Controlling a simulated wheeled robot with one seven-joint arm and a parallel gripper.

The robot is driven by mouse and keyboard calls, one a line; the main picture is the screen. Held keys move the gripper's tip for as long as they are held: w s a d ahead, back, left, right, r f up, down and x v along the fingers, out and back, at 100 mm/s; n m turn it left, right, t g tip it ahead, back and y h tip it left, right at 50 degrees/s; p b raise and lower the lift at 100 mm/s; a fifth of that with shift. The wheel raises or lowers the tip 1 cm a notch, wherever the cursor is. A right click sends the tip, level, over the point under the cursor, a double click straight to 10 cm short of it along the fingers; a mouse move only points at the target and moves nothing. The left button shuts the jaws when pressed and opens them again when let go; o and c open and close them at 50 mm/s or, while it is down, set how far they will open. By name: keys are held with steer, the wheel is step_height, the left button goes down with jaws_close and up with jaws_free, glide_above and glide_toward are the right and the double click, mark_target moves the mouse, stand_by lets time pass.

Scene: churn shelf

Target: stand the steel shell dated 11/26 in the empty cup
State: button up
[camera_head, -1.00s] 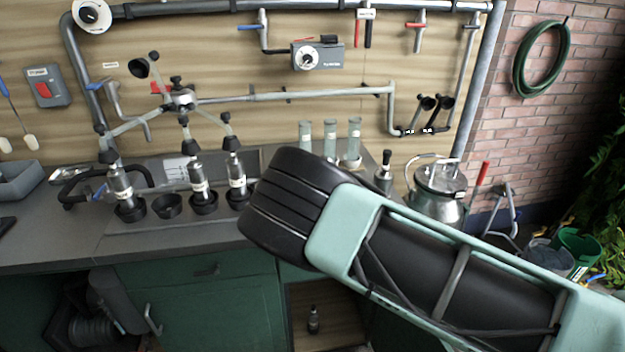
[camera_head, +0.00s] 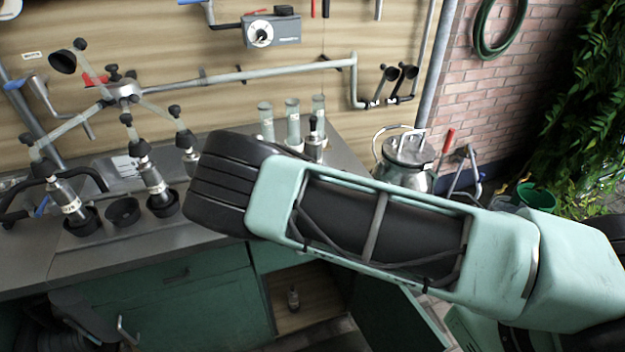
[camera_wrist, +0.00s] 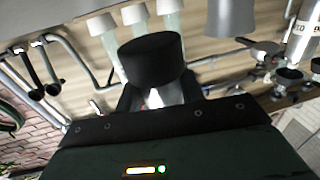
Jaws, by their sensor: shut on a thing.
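A steel shell with a black cap (camera_head: 315,133) stands up beside the glass tubes in the head view, with its lower part hidden by my arm. In the wrist view, my gripper (camera_wrist: 160,97) is shut on this held shell, whose black cap (camera_wrist: 150,60) faces the camera. Its date cannot be read. My gripper is hidden behind my arm in the head view. The empty cup (camera_head: 123,212) is a black ring on the bench at left, between two cups with shells. My gripper is well to the right of it.
Steel shells (camera_head: 65,200) (camera_head: 152,180) stand in cups under a branched pipe fitting (camera_head: 122,90). Glass tubes (camera_head: 292,120) stand behind the held shell. A steel churn (camera_head: 408,160) is at right.

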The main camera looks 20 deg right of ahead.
steer(key=shift+f, duration=1.8)
steer(key=shift+f, duration=0.2)
steer(key=o, duration=1.2)
